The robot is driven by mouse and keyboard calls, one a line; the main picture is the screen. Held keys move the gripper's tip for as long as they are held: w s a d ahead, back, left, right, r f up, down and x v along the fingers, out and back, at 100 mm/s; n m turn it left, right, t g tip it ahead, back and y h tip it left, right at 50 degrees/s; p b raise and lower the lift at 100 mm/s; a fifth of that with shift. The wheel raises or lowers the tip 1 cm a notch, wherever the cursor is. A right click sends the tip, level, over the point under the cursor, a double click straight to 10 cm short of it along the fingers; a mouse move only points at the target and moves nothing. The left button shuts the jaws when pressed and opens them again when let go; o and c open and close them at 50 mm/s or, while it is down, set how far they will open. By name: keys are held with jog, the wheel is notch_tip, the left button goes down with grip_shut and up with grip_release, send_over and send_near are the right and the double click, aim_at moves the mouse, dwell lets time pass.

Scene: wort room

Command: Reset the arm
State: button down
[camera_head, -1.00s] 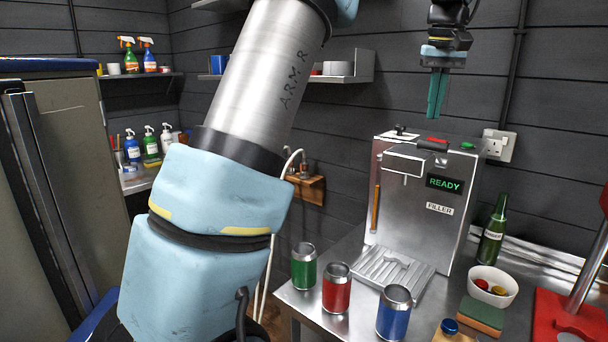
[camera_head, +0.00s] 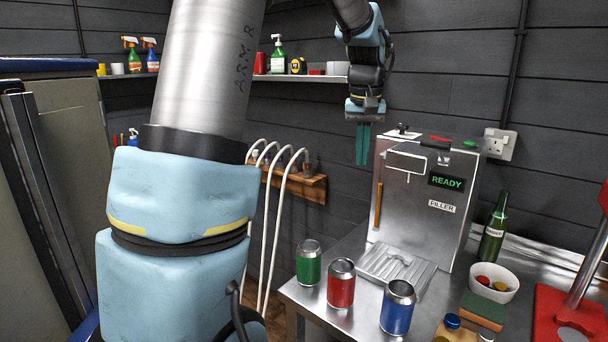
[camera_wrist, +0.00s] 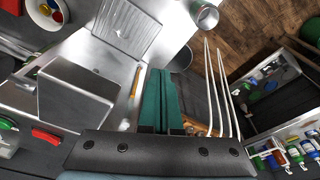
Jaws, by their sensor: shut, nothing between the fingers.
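My gripper (camera_head: 363,144) is shut and empty, with its teal fingers pointing down. In the head view it hangs in the air at the back left of the silver filler machine (camera_head: 420,205), apart from it. The machine shows a green READY display. In the wrist view the shut fingers (camera_wrist: 161,97) point toward the floor side of the bench, and the machine (camera_wrist: 72,92) lies to their left. My arm crosses the left of the head view and hides part of the room.
Green (camera_head: 308,263), red (camera_head: 340,284) and blue (camera_head: 397,307) cans stand on the metal bench. A green bottle (camera_head: 493,232) and a white bowl (camera_head: 494,283) stand at right. A wall shelf (camera_head: 300,78) with bottles is behind my arm. White hoses (camera_head: 284,200) hang from a wooden rack.

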jog(key=s+a+f+n, duration=0.1)
jog(key=s+a+f, duration=0.6)
jog(key=a, duration=0.3)
jog(key=s+a+f, duration=0.7)
jog(key=s+a, duration=0.1)
jog(key=a, duration=0.2)
notch_tip(320, 180, down, 6)
jog(key=b, duration=0.5)
jog(key=shift+s+f, duration=0.15)
jog(key=shift+s, duration=0.2)
jog(key=c, duration=1.6)
grip_release()
jog(key=shift+d, duration=0.1)
